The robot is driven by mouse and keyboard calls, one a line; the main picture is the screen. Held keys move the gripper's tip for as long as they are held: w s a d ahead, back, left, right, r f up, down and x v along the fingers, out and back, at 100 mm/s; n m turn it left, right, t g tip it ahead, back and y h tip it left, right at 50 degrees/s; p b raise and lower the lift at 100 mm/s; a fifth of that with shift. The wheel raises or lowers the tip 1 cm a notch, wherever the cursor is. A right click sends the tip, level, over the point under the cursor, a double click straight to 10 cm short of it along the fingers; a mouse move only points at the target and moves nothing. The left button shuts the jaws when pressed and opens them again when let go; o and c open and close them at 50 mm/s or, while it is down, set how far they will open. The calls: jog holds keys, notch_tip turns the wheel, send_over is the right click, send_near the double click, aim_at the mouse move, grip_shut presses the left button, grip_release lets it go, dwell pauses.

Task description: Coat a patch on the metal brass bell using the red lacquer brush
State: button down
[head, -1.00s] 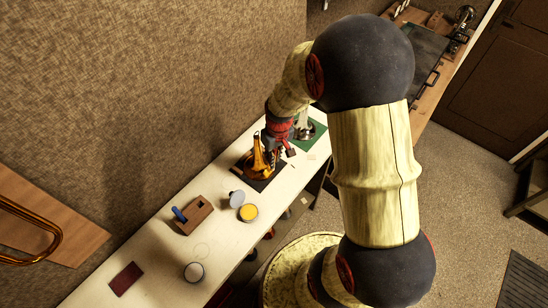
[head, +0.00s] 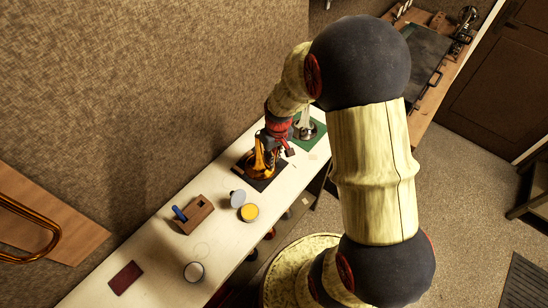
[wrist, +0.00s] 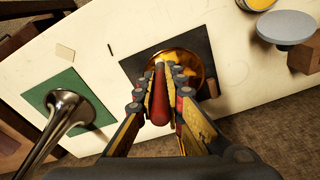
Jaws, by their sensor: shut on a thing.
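The brass bell (head: 259,163) stands on a black mat (head: 268,182) on the long white bench. In the wrist view its golden flare (wrist: 197,58) shows behind my fingers, on the dark mat (wrist: 133,66). My gripper (wrist: 160,84) is shut on the red brush (wrist: 158,98), whose red handle lies between the fingers. The brush points toward the bell; its tip is hidden, so I cannot tell whether it touches the brass. In the head view my gripper (head: 274,143) is right at the bell and partly covers it.
A silver bell (head: 307,130) stands on a green mat (head: 318,139) close by.

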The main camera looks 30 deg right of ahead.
jog(key=shift+s+a, duration=0.65)
jog(key=shift+a, duration=1.3)
jog(key=shift+w+d+f, duration=0.1)
jog(key=shift+w+d, duration=0.15)
jog(key=shift+d, duration=0.4)
jog(key=shift+w+d+r, duration=0.1)
jog(key=shift+w+d, duration=0.1)
jog(key=shift+d, duration=0.45)
jog(key=shift+w+d+f, duration=0.1)
jog(key=shift+w+d, duration=0.15)
jog(key=shift+d, duration=0.4)
jog(key=s+d+r+p, duration=0.1)
jog(key=s+r+p, duration=0.2)
jog(key=r, duration=0.1)
jog(key=shift+s+r, duration=0.3)
jog(key=shift+r, duration=0.05)
jog(key=shift+d, duration=0.1)
jog(key=shift+s+d+r+p, duration=0.2)
jog(key=shift+s+r+p, duration=0.25)
jog(key=shift+r, duration=0.15)
jog(key=shift+s+d+r+p, duration=0.15)
jog(key=shift+s+r+p, duration=0.3)
jog(key=shift+r, duration=0.1)
